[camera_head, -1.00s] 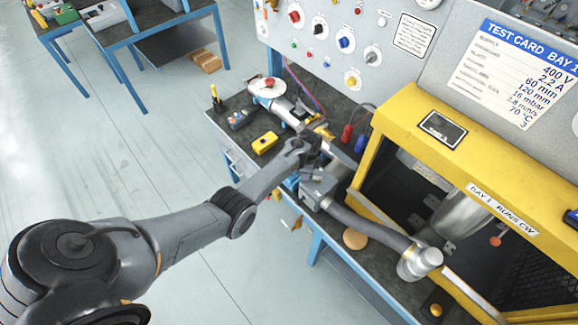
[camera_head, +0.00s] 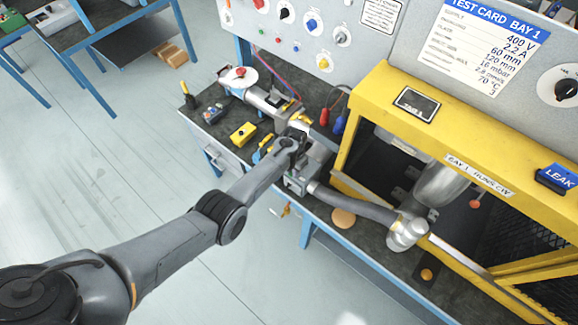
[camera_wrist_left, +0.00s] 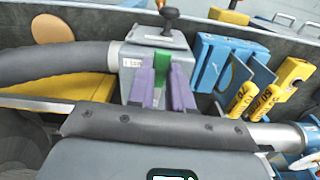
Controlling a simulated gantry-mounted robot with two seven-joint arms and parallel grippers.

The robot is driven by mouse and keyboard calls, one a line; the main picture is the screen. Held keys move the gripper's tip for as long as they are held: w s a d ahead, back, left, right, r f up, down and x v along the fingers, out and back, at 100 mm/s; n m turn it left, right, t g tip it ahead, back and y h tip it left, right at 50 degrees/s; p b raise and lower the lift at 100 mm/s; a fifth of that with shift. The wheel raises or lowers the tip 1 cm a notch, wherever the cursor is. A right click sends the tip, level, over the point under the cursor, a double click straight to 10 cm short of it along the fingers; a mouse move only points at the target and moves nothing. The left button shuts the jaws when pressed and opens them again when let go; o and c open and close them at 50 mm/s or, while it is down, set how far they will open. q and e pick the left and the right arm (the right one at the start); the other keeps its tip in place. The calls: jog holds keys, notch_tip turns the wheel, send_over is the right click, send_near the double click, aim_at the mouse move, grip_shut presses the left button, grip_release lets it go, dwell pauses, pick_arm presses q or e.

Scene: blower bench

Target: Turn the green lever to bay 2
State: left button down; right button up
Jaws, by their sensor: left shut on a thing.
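The green lever (camera_wrist_left: 161,66) shows in the left wrist view as a green upright piece against a grey valve box (camera_wrist_left: 132,58). My left gripper (camera_wrist_left: 160,88) has its two purple fingers on either side of the lever, shut on it. The box carries a small label at its left, only partly readable, and a dark knob (camera_wrist_left: 170,14) stands on top. In the head view my left gripper (camera_head: 298,146) is over the valve box (camera_head: 298,184), and its wrist hides the lever. My right gripper is in neither view.
A grey hose (camera_head: 355,206) runs from the box towards the yellow-framed enclosure (camera_head: 372,90). In the left wrist view, blue blocks (camera_wrist_left: 218,65) and yellow cylinders (camera_wrist_left: 262,103) stand close at right. A yellow box (camera_head: 243,133) lies on the bench.

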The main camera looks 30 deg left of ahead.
pick_arm(q)
jog(key=shift+d+n, duration=0.2)
jog(key=shift+n, duration=0.3)
jog(key=c, duration=1)
grip_release()
jog(key=shift+r+p, duration=0.35)
jog(key=shift+r, duration=0.1)
jog(key=shift+r+p, duration=0.65)
jog(key=shift+r, duration=4.25)
